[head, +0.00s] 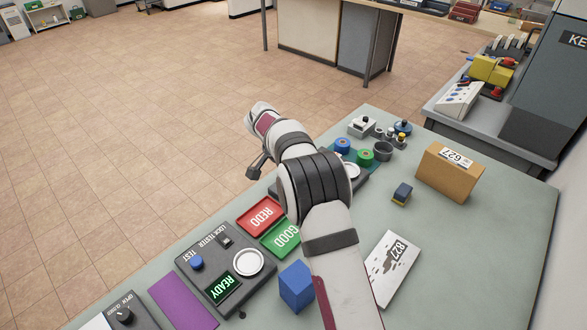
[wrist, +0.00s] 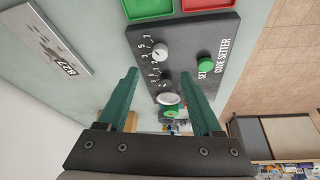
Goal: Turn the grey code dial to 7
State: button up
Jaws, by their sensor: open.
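The code setter (wrist: 215,30) is a dark panel in the wrist view. On it sits a light grey dial (wrist: 159,51) with white numbers around its left side; a 7 shows near its upper left. Which number its pointer marks is too small to tell. In the head view my arm hides most of the panel and the dial.
A red REDO tray (head: 261,216) and a green GOOD tray (head: 275,246) lie beside the panel. The lock tester (head: 207,265), a blue block (head: 296,287), an 827 plate (head: 386,266) and a brown 627 box (head: 446,176) share the table. The table's right front is clear.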

jog(key=v, duration=0.6)
jog(key=shift+a+r, duration=0.1)
jog(key=shift+r, duration=0.05)
jog(key=s+d+r+n+g+y, duration=0.1)
jog(key=s+d+r+n, duration=0.2)
jog(key=s, duration=0.7)
jog(key=s+d+r+g+y, duration=0.1)
jog(key=s+d+r+y, duration=0.1)
jog(key=s+r, duration=0.5)
jog(key=s+f+n+y, duration=0.1)
jog(key=s+f, duration=0.2)
jog(key=s, duration=0.9)
jog(key=s+a+f+n+y, duration=0.1)
jog(key=s+f+n, duration=0.1)
jog(key=s, duration=1)
jog(key=shift+f+y, duration=0.4)
jog(key=shift+f, duration=0.15)
jog(key=shift+a, duration=0.1)
